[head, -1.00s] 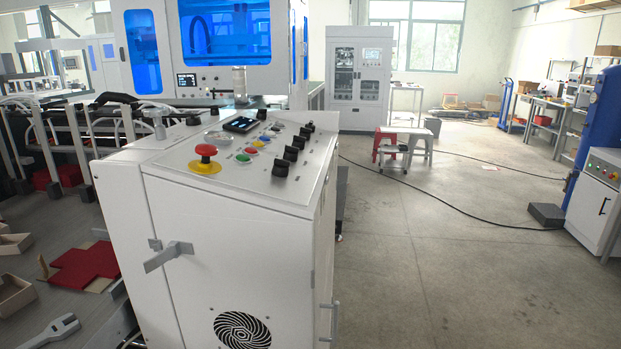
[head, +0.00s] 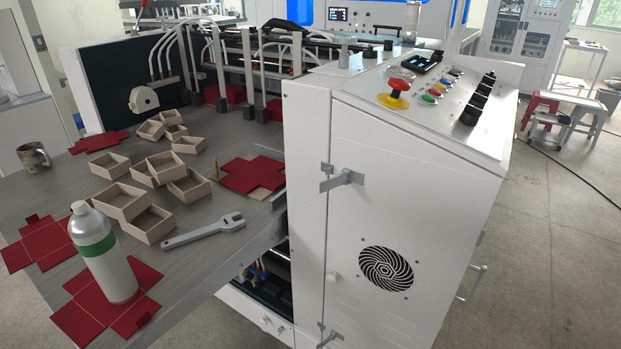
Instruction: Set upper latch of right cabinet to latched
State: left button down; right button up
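The right cabinet (head: 410,190) is a white console with a sloped control panel on top and a round black fan grille on its front. Its upper latch (head: 341,180) is a grey lever at the upper left of the front door, beside the door's edge seam. A lower latch (head: 330,338) of the same kind shows at the bottom edge of the view, partly cut off. Neither of my grippers is in view.
A grey table (head: 215,260) at the left holds several small boxes (head: 150,222), red card blanks (head: 250,175), a wrench (head: 204,231), a bottle (head: 103,255) and a metal mug (head: 33,157). A handle (head: 472,284) juts from the cabinet's right side.

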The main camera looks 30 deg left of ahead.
aim_at(340, 180)
jog(key=k+j, duration=0.1)
jog(key=j, duration=0.95)
jog(key=k+j, duration=0.15)
jog(key=j, duration=0.4)
jog(key=k+j, duration=0.1)
jog(key=j, duration=0.4)
jog(key=k+j, duration=0.1)
jog(key=j, duration=0.95)
jog(key=k+j, duration=0.15)
jog(key=j, duration=0.4)
jog(key=i+j+z, duration=0.1)
jog(key=z, duration=1)
jog(key=i, duration=0.3)
jog(key=z, duration=0.05)
